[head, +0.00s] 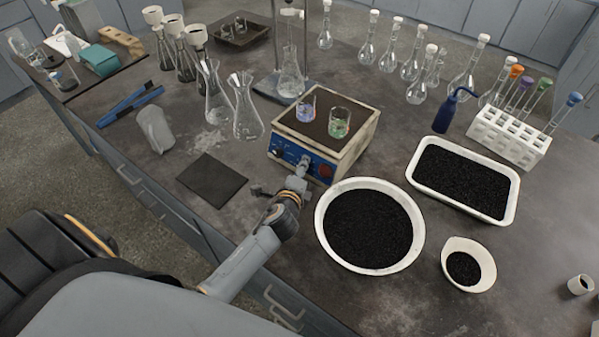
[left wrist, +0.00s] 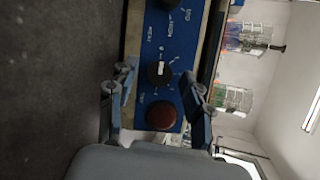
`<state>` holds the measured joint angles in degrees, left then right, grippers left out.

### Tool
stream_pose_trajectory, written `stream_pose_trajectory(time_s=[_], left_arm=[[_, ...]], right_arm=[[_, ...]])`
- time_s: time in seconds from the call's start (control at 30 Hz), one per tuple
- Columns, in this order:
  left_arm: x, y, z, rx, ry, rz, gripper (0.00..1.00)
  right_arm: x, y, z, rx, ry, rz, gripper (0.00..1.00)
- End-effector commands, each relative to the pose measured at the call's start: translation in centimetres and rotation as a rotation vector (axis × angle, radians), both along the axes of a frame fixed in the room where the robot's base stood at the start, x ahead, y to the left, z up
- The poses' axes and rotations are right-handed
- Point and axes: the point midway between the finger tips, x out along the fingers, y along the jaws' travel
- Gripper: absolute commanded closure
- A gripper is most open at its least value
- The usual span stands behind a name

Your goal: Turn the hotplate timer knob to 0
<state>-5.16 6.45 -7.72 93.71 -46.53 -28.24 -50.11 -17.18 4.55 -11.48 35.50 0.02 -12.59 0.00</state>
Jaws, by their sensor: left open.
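The hotplate (head: 352,150) stands mid-bench with its blue control panel (head: 290,153) facing me. In the left wrist view the panel is turned sideways. A black knob (left wrist: 160,75) with a white pointer mark sits between printed marks; I cannot read its setting surely. A red round button (left wrist: 161,116) is below it and part of another dark knob (left wrist: 170,4) is above. My left gripper (head: 303,163) is at the panel front. Its open fingers (left wrist: 157,88) stand either side of the black knob; contact cannot be told. My right gripper is not in view.
Two beakers with coloured contents (head: 340,122) stand on the hotplate. A round white bowl of black grains (head: 320,220) is close right of my left arm. Flasks (head: 247,122) stand to the left, and a dark flat pad (head: 212,180) lies nearby.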

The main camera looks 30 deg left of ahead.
Motion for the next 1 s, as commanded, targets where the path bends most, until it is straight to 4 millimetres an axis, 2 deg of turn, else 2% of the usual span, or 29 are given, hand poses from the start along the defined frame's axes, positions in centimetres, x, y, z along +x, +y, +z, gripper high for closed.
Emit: stream_pose_trajectory(time_s=[0.17, 0.4, 0.6, 0.8, 1.0], left_arm=[[-1.7, -0.5, 0.4, 0.000, 0.002, -0.002, 0.50], [-6.4, -1.7, 2.1, -0.002, 0.003, -0.001, 0.50], [-9.5, -2.6, 3.3, -0.002, 0.002, 0.000, 0.50], [-10.8, -2.9, 3.8, -0.001, 0.001, 0.001, 0.50], [-10.9, -2.9, 3.9, -0.001, 0.000, 0.000, 0.50]], right_arm=[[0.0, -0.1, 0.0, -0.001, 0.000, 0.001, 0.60], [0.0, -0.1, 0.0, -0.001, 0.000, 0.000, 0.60], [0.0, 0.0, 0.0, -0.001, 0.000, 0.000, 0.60], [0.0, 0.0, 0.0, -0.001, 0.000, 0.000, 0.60], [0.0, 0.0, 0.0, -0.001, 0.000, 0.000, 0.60]])
